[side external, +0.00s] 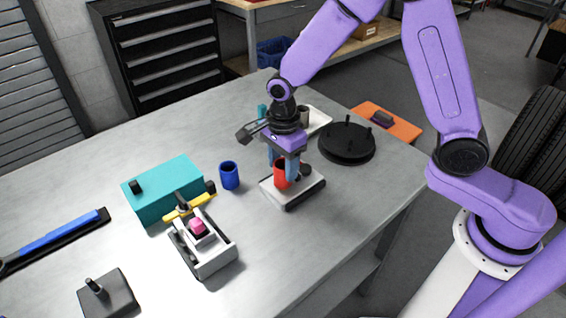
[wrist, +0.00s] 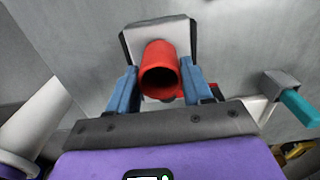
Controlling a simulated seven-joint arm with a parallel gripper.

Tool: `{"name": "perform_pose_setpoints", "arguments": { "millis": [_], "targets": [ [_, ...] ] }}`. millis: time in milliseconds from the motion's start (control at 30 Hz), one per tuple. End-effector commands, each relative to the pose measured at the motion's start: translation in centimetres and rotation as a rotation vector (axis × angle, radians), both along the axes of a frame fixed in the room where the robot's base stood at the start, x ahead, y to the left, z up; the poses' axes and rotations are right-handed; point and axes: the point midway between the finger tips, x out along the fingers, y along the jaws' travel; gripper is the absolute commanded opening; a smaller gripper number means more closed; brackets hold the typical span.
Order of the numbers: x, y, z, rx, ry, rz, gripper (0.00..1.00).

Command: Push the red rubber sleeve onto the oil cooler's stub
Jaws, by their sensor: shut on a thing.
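The red rubber sleeve (side external: 281,175) is upright between the blue fingers of my gripper (side external: 284,160). The wrist view shows the sleeve (wrist: 160,72) with its dark open end towards the camera and a finger on each side, so my gripper (wrist: 160,85) is shut on it. A pale block with a dark base (side external: 305,190) is directly under the sleeve, and it also shows behind the sleeve in the wrist view (wrist: 130,42). The sleeve's lower end and any stub inside it are hidden. I cannot tell for sure which part is the oil cooler.
A teal box (side external: 160,190) with black knobs and a blue cup (side external: 229,175) stand left of my gripper. A white fixture with a pink piece (side external: 198,227) is in front. A black disc with pegs (side external: 347,145) and an orange board (side external: 392,122) lie to the right.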

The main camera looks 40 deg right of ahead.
Motion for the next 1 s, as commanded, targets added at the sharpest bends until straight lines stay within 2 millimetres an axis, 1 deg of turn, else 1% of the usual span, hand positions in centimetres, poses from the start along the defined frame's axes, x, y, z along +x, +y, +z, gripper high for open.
{"name": "perform_pose_setpoints", "arguments": {
  "millis": [333,967,1000],
  "targets": [
    [0.0,0.0,-0.1,0.0,0.0,0.0,0.23],
    [0.0,0.0,-1.2,0.0,0.0,0.0,0.23],
    [0.0,0.0,-1.2,0.0,0.0,0.0,0.53]
  ]
}}
